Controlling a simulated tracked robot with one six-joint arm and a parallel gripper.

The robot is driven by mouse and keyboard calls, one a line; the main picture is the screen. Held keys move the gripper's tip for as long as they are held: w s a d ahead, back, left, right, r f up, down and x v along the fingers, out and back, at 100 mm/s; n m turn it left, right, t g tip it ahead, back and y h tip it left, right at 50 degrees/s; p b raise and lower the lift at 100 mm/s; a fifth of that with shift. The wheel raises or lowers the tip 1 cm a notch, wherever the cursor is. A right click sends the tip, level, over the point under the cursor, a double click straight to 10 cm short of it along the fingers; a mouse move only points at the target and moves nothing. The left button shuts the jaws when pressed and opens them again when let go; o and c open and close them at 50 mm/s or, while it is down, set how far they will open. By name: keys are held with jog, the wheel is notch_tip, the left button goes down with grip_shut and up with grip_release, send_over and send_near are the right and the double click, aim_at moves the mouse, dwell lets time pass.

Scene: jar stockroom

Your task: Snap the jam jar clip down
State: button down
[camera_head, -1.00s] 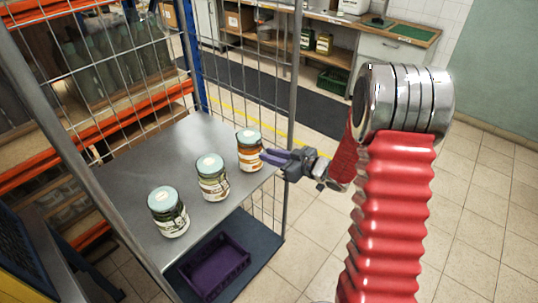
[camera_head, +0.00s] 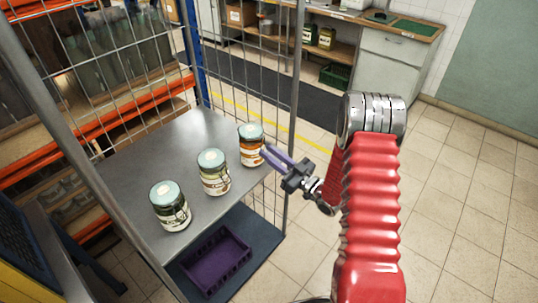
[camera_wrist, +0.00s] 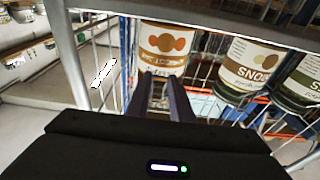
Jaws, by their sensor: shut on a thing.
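The jar with the orange-brown label (camera_head: 249,146) stands upright at the right end of a row of jars on the grey shelf, with a pale green lid. The clip is small and mostly hidden by the fingertips.
Two similar jars, the middle jar (camera_head: 214,174) and the left jar (camera_head: 170,207), stand on the grey shelf (camera_head: 130,180). A wire cage wall rises behind. A purple crate (camera_head: 215,262) sits on the lower shelf. Tiled floor to the right is clear.

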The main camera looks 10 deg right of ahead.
jog(key=shift+a+f, duration=0.1)
jog(key=shift+f, duration=0.15)
jog(key=c, duration=1.9)
grip_release()
jog(key=shift+c, duration=0.2)
jog(key=shift+o, duration=1)
jog(key=shift+r, duration=0.1)
